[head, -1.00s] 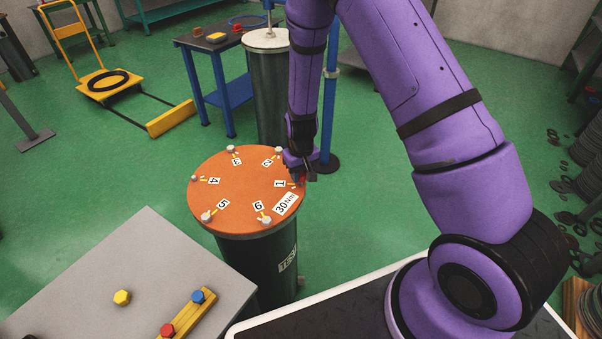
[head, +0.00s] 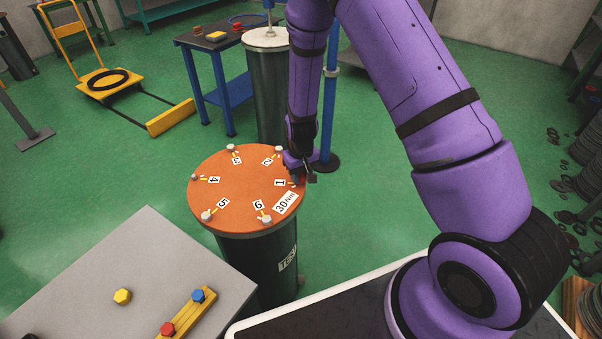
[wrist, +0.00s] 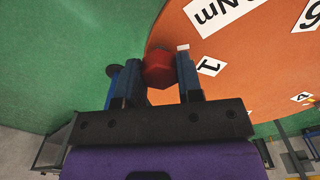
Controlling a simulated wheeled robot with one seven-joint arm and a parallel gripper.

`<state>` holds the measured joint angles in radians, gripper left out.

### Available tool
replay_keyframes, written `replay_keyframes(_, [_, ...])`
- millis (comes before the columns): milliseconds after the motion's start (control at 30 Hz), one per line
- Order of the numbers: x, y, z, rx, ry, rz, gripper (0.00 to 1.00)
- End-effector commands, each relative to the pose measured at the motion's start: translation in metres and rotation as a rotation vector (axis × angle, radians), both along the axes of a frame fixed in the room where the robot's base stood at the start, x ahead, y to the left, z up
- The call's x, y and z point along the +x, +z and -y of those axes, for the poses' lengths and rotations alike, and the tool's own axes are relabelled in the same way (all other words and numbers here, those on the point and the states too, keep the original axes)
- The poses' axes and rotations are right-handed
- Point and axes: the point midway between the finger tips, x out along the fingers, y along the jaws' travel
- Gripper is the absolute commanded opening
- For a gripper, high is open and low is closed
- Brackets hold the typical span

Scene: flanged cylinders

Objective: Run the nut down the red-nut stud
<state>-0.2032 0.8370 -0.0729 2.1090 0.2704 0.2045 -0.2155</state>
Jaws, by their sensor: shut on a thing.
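The red nut (wrist: 158,70) sits at the rim of the orange flange lid (head: 240,190), beside the label 1. In the wrist view my gripper (wrist: 160,78) has its two blue fingers shut on the nut, one on each side. The stud under the nut is hidden. In the head view my gripper (head: 299,178) is at the lid's right edge and largely hides the nut. The lid tops a dark green cylinder (head: 260,265).
Pale bolt heads, such as one (head: 266,219) by label 6, stand around the lid. A grey table (head: 90,270) at front left holds a yellow nut (head: 122,297) and a yellow bar with red and blue nuts. Another cylinder (head: 267,85) stands close behind.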

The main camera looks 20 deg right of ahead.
Motion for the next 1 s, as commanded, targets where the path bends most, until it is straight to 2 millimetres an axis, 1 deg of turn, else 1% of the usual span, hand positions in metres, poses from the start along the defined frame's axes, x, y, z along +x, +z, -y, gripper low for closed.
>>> replay_keyframes(833, [0.0,-0.015,0.0,0.0,0.0,0.0,0.1])
replay_keyframes(1000, [0.0,-0.014,0.0,0.0,0.0,0.001,0.1])
